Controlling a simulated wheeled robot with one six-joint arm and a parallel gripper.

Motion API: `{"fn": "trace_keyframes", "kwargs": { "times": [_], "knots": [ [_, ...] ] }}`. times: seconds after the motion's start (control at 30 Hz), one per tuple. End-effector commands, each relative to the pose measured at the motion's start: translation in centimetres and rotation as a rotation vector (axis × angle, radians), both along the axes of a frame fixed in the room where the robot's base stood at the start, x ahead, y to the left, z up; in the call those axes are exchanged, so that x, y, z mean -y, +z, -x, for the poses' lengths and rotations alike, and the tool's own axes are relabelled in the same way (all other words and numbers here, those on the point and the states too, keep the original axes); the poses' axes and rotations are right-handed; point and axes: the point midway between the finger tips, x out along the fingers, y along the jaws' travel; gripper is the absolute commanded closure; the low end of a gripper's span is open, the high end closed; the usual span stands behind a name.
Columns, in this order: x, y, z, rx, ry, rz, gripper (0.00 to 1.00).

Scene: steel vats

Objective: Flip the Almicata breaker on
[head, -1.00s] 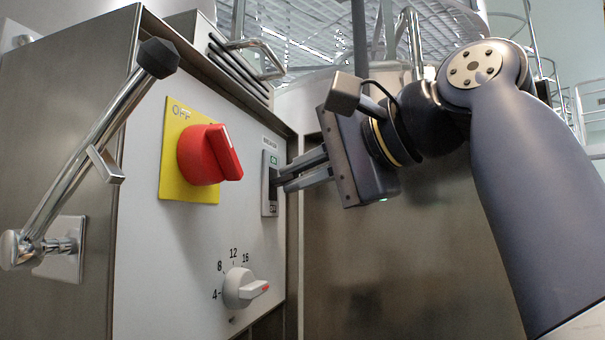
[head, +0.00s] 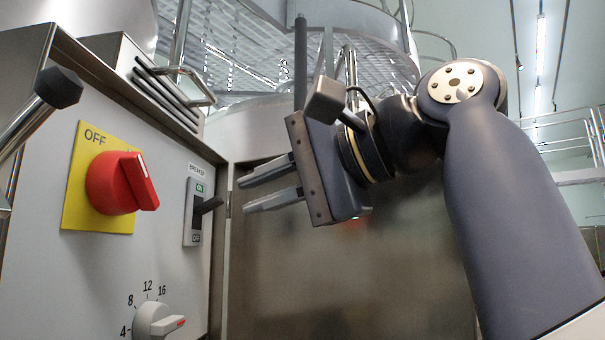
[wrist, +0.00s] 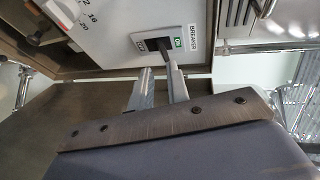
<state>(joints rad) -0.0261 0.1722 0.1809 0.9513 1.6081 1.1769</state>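The breaker (head: 197,232) is a small grey plate with a black slot on the white panel, labelled BREAKER. It has a green ON mark at the top and OFF at the bottom. Its dark lever (head: 209,204) sticks out and angles a little upward. The breaker also shows in the wrist view (wrist: 183,30), with its lever (wrist: 166,47) pointing toward my fingers. My gripper (head: 244,196) is to the right of the lever, apart from it in the head view. Its two fingers are parted with nothing between them; they also show in the wrist view (wrist: 158,70).
A red rotary switch (head: 118,184) on a yellow OFF plate (head: 75,205) is left of the breaker. A white numbered knob (head: 153,321) is below. A metal lever with a black knob (head: 58,87) juts out at far left. A steel surface (head: 350,270) lies behind my gripper.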

Motion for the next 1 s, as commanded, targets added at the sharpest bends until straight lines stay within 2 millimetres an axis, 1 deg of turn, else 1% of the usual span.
{"fn": "trace_keyframes", "kwargs": {
  "times": [0.03,0.1,0.43,0.67,1.0],
  "knots": [
    [0.6,0.2,0.2,0.0,-0.005,0.0,0.84],
    [1.3,0.4,0.6,0.001,-0.006,-0.001,0.84],
    [3.7,1.0,2.1,-0.001,-0.003,0.0,0.84],
    [4.4,1.2,2.7,-0.002,-0.001,0.0,0.84],
    [4.4,1.2,2.7,-0.002,0.002,0.001,0.84]
  ]
}}
